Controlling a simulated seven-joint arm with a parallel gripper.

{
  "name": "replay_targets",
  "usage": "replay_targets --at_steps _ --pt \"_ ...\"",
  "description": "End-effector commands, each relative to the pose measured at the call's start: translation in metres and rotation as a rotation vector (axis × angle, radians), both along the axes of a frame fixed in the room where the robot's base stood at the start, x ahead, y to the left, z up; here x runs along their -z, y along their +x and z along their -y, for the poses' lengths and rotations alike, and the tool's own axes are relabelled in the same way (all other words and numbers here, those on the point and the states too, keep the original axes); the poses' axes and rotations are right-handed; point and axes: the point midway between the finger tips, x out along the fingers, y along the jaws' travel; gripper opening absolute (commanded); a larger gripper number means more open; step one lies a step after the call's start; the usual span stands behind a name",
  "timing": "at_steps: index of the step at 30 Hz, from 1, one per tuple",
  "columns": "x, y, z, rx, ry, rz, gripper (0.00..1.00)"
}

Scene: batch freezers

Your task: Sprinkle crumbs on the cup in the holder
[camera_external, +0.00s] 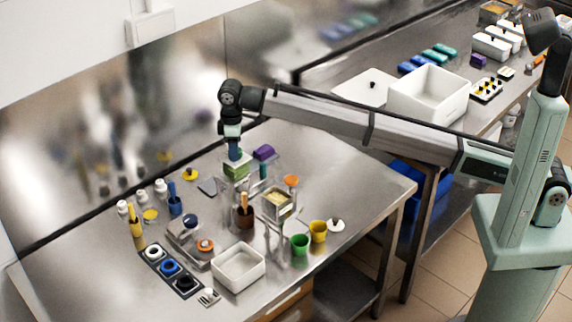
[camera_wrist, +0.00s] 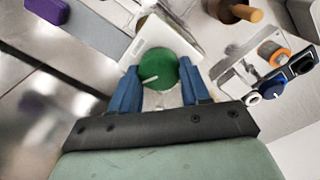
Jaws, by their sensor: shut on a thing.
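My gripper (camera_external: 235,151) points down at the back middle of the steel table, at a green-topped whitish container (camera_external: 236,172). In the wrist view, my blue fingers (camera_wrist: 160,88) stand on both sides of a round green thing (camera_wrist: 157,66) with a pale bar on it, and are shut on it. A clear container with yellowish crumb-like contents (camera_external: 278,204) stands to the right. A green cup (camera_external: 300,244) and a yellow cup (camera_external: 318,231) stand near the front right edge; an orange cup (camera_external: 291,181) is further back. I cannot tell which is the cup in the holder.
A brown pot with an orange handle (camera_external: 245,215) stands near the middle. A purple box (camera_external: 264,153) is close behind my gripper. The table's right corner is clear.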

Motion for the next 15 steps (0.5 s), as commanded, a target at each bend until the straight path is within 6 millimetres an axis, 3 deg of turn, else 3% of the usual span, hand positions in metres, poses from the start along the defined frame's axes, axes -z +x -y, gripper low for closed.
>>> replay_targets --at_steps 15 --pt "-0.0003 0.0016 0.0000 0.491 0.000 0.000 0.16"
